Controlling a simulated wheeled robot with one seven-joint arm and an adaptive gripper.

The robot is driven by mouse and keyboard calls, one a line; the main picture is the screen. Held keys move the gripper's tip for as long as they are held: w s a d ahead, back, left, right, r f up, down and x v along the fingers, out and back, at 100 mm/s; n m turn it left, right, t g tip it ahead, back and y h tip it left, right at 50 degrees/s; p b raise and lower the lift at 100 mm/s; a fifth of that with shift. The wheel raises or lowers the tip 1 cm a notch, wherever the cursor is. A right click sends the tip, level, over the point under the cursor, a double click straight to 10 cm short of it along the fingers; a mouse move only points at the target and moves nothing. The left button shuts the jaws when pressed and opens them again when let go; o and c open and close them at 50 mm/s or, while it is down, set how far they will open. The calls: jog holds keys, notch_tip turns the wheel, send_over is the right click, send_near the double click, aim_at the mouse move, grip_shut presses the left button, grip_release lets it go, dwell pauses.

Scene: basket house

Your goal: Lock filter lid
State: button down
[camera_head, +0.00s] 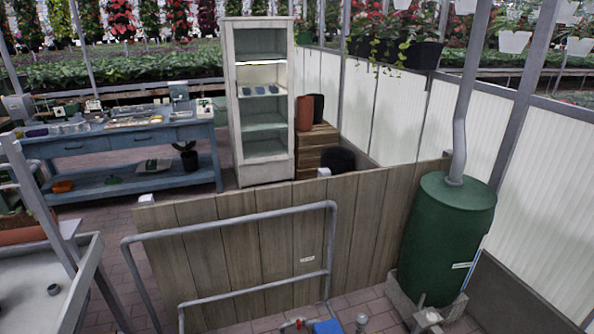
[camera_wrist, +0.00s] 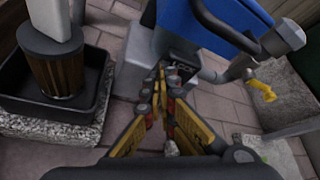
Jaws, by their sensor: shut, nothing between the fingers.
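My gripper (camera_wrist: 168,84) is in the middle of the wrist view, its yellow-and-black fingers shut with nothing between them. Just beyond the fingertips is a grey housing (camera_wrist: 138,66) with a small dark marked panel (camera_wrist: 184,62). A blue panel (camera_wrist: 218,22), which may be the filter lid, stands tilted up above it. I cannot tell whether it is latched. A blue part (camera_head: 327,327) also shows at the bottom edge of the head view, mostly cut off. My gripper does not show in the head view.
In the wrist view, a brown ribbed cylinder (camera_wrist: 62,84) stands in a black tray (camera_wrist: 18,98) at left. A grey pipe fitting (camera_wrist: 284,38) and yellow valve handle (camera_wrist: 262,90) are at right. In the head view, a green barrel (camera_head: 446,235) stands beside a wooden partition (camera_head: 240,250).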

jog(key=s+d+p, duration=0.2)
jog(key=s, duration=0.4)
jog(key=shift+d, duration=0.15)
jog(key=shift+w+r, duration=0.1)
jog(key=shift+r, duration=0.05)
